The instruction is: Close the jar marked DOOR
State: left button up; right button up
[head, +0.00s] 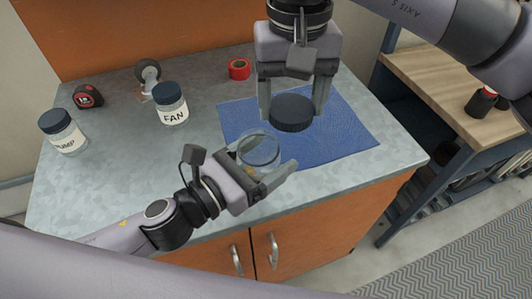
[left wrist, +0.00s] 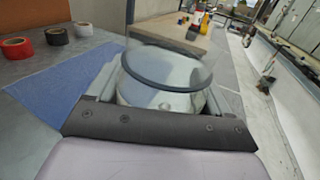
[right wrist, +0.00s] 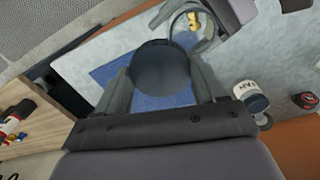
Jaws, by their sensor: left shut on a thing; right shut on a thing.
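A clear open jar (head: 259,148) is held between the fingers of my left gripper (head: 272,172), over the front part of the bench. It fills the left wrist view (left wrist: 162,82), and no label shows on it. My right gripper (head: 292,108) is shut on a dark lid (head: 292,113), held above and a little to the right of the jar, apart from it. In the right wrist view the lid (right wrist: 161,68) sits between the fingers, and the open jar (right wrist: 193,28) shows beyond it with something yellow inside. The DOOR marking is not visible.
A closed jar marked FAN (head: 170,104) and a closed jar reading "UMP" (head: 63,131) stand at the left. A tape measure (head: 88,95) and red tape (head: 239,69) lie behind. A blue mat (head: 345,130) lies under the lid. A wooden side bench (head: 440,80) stands right.

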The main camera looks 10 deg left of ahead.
aim_at(258, 132)
jog(key=shift+n, duration=0.4)
jog(key=s+a, duration=0.1)
jog(key=a+r, duration=0.1)
jog(key=a, duration=0.1)
jog(key=s+a+r, duration=0.1)
jog(key=shift+s+a+r, duration=0.2)
jog(key=shift+s+a, duration=0.05)
jog(key=shift+s, duration=0.1)
jog(key=shift+f, duration=0.1)
jog(key=shift+f, duration=1.95)
jog(key=shift+f, duration=0.85)
jog(key=shift+f, duration=0.55)
